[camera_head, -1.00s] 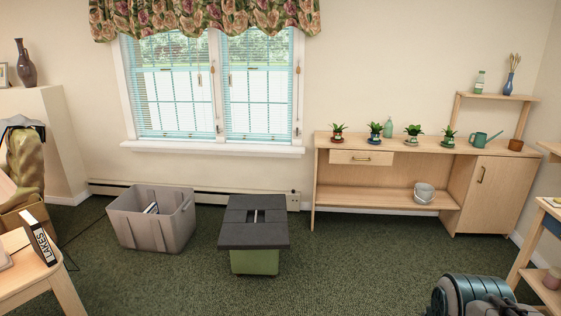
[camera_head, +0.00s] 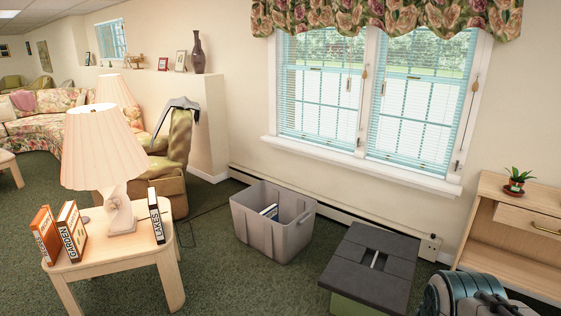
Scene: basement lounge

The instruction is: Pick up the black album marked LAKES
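Two orange albums stand at the table's left side: one marked GARDEN (camera_head: 70,230), and another (camera_head: 46,236) whose lettering I cannot read. A teal and dark part of my arm shows at the bottom right, well away from the table. My gripper's fingers do not show.
A lamp (camera_head: 103,150) with a wide shade stands between the albums. A grey bin (camera_head: 270,235) with books inside and a dark-topped green box (camera_head: 370,265) are on the floor right of the table. A green armchair (camera_head: 176,160) is behind.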

